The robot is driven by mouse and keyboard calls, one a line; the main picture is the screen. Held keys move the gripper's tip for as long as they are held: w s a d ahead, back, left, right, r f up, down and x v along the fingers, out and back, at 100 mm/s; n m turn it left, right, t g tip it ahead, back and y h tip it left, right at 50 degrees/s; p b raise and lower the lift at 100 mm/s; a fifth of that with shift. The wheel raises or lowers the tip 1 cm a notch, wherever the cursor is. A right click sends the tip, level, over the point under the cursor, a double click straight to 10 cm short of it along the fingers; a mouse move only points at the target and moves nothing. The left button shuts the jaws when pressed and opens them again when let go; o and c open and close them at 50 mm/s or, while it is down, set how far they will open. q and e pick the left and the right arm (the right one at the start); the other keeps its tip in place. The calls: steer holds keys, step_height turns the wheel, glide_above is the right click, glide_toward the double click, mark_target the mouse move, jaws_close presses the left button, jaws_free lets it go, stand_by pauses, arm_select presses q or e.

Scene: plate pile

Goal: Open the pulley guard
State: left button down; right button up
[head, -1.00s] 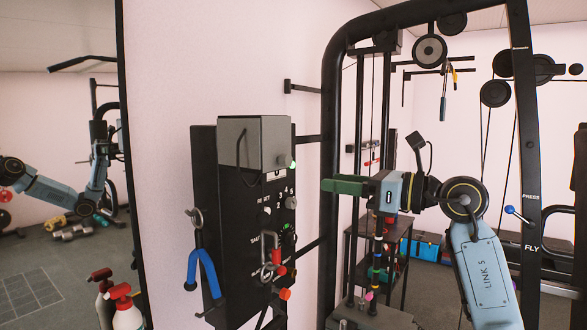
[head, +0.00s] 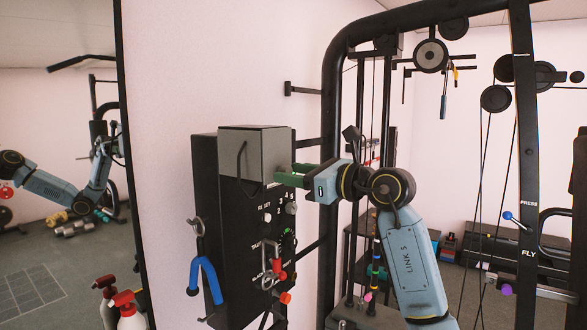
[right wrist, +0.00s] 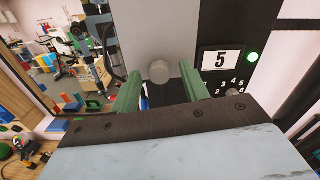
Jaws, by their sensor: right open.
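The pulley guard (head: 252,150) is a grey cover on the upper part of a tall black panel box (head: 207,200); it looks closed. In the right wrist view the grey guard (right wrist: 150,25) fills the top middle, with a round grey knob (right wrist: 159,72) on its face. My right gripper (head: 282,174) has green fingers and is open at the guard's lower right edge. In the right wrist view its fingers (right wrist: 160,88) stand on either side of the knob; whether they touch it I cannot tell. My left gripper is not in view.
The panel carries knobs, a dial and a red-handled carabiner (head: 277,262). Blue-handled pliers (head: 205,275) hang on its left side. The black machine frame (head: 330,150) rises close behind.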

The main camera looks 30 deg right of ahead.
steer(key=shift+w+a, duration=0.1)
steer(key=shift+w, duration=0.1)
jaws_close()
steer(key=shift+s+r, duration=0.1)
stand_by(0.4)
